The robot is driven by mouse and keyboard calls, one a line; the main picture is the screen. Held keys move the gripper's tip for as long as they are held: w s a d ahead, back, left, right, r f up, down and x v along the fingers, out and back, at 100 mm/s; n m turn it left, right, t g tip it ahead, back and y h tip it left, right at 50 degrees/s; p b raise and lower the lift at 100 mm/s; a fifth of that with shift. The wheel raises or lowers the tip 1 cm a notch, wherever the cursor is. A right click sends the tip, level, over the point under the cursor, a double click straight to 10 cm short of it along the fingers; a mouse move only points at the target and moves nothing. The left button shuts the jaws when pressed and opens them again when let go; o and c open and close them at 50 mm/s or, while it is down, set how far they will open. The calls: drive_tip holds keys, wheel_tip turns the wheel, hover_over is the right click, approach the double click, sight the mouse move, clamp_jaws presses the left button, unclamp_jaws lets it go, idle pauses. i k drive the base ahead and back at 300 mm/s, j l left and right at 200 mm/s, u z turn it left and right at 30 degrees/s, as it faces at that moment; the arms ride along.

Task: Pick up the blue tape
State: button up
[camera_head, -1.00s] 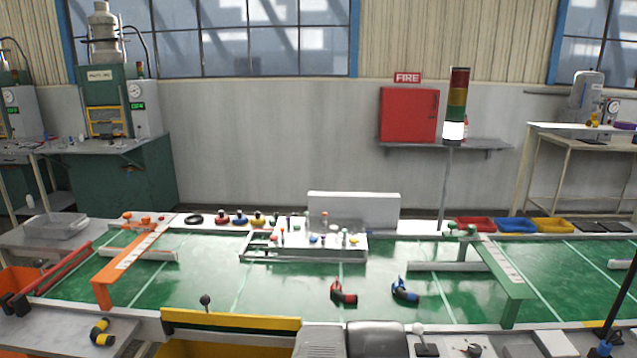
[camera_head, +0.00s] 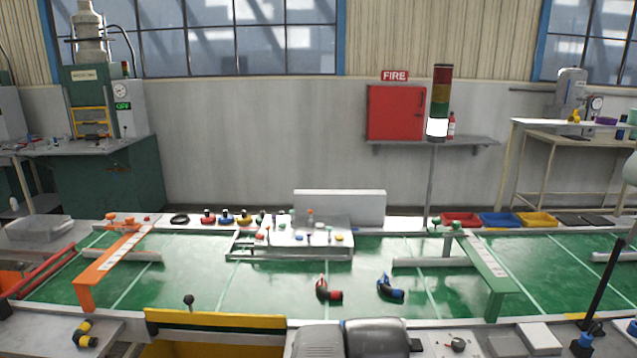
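I cannot make out a roll that is clearly blue tape. A small blue-and-black item (camera_head: 225,217) stands on the far ledge between a red one (camera_head: 208,216) and a yellow one (camera_head: 243,218). It is too small to tell what it is. My gripper is not in view.
A white rack (camera_head: 290,250) holds small coloured parts. Red, blue (camera_head: 499,219) and yellow bins stand at the back right.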

sight(382, 280)
drive_tip(key=i+l+z, duration=0.2)
drive_tip(key=l+z, duration=0.25)
drive_tip(key=i+l+z, duration=0.15)
drive_tip(key=z, duration=0.3)
drive_tip(key=i+l+z, duration=0.2)
drive_tip(key=z, duration=0.3)
drive_tip(key=i+j, duration=0.05)
drive_tip(key=i, duration=0.05)
